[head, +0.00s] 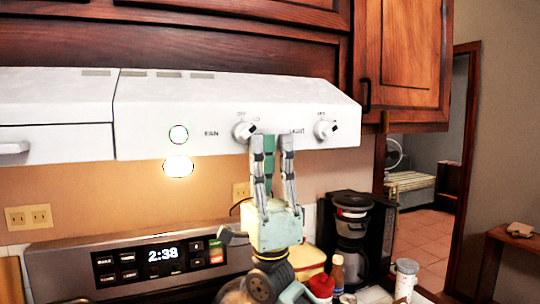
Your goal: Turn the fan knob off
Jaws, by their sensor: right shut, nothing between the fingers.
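The fan knob (244,131) is a round white knob with a dark pointer mark, on the front of the white range hood (190,95), right of the FAN label. A similar light knob (326,130) sits farther right, past the LIGHT label. My left gripper is out of view.
Below the hood is a stove panel (130,262) with a lit clock. A black coffee maker (352,235), bottles and a white shaker (405,278) stand to the right of my arm. Wooden cabinets (405,55) are above. A doorway opens at the right.

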